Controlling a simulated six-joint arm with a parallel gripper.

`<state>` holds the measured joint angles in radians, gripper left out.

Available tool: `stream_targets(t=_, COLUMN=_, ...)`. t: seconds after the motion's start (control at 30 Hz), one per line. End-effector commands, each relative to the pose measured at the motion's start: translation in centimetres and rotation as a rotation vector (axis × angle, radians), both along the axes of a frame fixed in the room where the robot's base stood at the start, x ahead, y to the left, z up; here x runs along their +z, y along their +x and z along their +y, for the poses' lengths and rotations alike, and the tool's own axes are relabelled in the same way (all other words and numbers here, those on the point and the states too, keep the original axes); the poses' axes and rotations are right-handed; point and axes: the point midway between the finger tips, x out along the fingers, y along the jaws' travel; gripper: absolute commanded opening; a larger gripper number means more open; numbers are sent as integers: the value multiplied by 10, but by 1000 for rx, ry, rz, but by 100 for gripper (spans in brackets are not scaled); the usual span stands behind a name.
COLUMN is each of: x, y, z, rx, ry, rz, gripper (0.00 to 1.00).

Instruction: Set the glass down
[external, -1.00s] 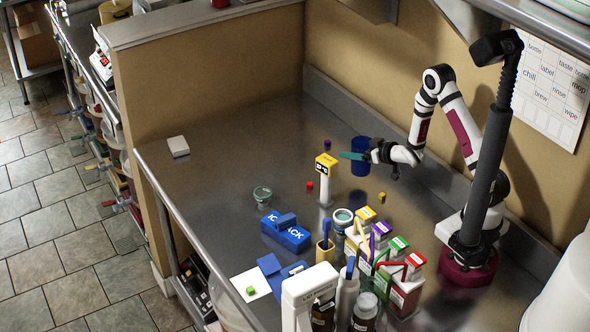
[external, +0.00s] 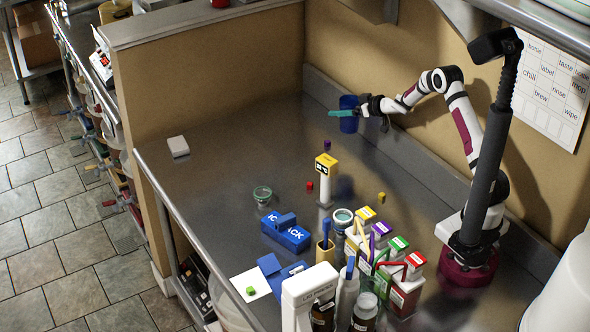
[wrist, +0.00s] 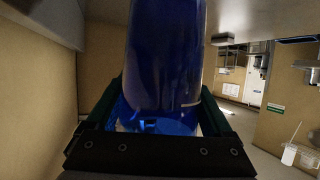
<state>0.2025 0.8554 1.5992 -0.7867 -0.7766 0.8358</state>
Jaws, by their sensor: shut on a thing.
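The glass is a dark blue, see-through tumbler (external: 348,123), near the back wall in the external view. My gripper (external: 340,113) has teal fingers that are shut around it. In the wrist view the glass (wrist: 165,60) fills the middle, with a finger on each side. The glass looks upright and seems to be held above the steel counter (external: 235,150), with a dark patch on the counter below it. The exact gap under it cannot be told.
A white post with a yellow top (external: 325,172), small cubes, a small glass bowl (external: 262,194) and a blue box (external: 286,232) stand mid-counter. Bottles and cartons (external: 400,285) crowd the front right. The counter's back left is clear, except a white block (external: 178,146).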

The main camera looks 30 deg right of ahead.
Motion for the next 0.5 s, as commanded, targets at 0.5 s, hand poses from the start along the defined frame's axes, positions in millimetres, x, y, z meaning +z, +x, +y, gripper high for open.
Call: stream_targets(t=0.5, x=-50, y=73, z=104, rx=10, ry=-13, rz=-14, gripper=16)
